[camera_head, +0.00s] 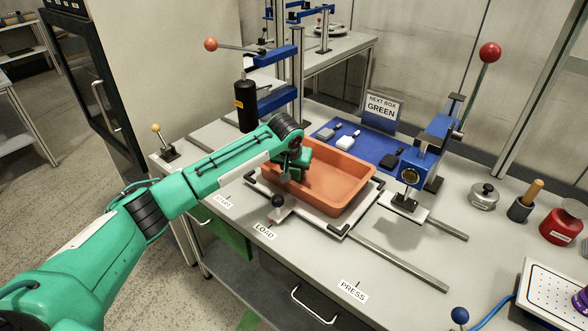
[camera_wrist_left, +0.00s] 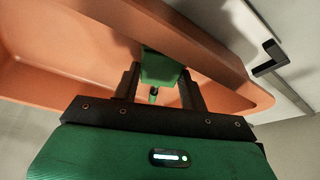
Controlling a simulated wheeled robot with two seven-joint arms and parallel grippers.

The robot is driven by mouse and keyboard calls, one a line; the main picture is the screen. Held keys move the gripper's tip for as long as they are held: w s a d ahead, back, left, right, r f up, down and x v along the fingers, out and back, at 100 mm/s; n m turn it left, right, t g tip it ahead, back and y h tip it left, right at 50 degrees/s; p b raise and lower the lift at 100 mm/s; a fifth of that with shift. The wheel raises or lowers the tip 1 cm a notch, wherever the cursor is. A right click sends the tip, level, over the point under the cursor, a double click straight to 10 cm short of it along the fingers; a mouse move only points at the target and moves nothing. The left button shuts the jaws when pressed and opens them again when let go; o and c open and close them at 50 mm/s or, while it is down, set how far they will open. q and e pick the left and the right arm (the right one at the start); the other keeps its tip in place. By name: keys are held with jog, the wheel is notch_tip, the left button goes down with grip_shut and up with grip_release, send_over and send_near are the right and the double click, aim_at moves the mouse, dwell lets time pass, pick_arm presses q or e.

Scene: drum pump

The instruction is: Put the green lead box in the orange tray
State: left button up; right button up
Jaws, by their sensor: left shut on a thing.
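The orange tray (camera_head: 335,178) sits on a pale sliding plate on the bench in the head view, and its walls fill much of the left wrist view (camera_wrist_left: 55,75). My left gripper (camera_head: 293,171) reaches over the tray's left end, pointing down. In the left wrist view its two dark fingers (camera_wrist_left: 160,88) are shut on the green lead box (camera_wrist_left: 161,67). The box is against a background of orange tray; I cannot tell whether it touches the tray floor. In the head view the gripper and arm mostly hide the box. My right gripper is not in view.
A blue mat (camera_head: 370,145) with small white and dark pieces lies behind the tray. A sign (camera_head: 382,110) reads "NEXT BOX GREEN". A blue press with a red-knobbed lever (camera_head: 489,53) stands to the right. A black-knobbed handle (camera_head: 278,201) is at the tray's front left.

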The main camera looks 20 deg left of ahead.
pick_arm(q)
jog(key=o, duration=1)
jog(key=shift+f, duration=0.1)
jog(key=shift+c, duration=0.2)
jog(key=shift+o, duration=0.2)
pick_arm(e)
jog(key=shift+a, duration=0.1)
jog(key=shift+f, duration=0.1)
pick_arm(q)
jog(key=v, duration=1.2)
jog(key=shift+b, duration=0.45)
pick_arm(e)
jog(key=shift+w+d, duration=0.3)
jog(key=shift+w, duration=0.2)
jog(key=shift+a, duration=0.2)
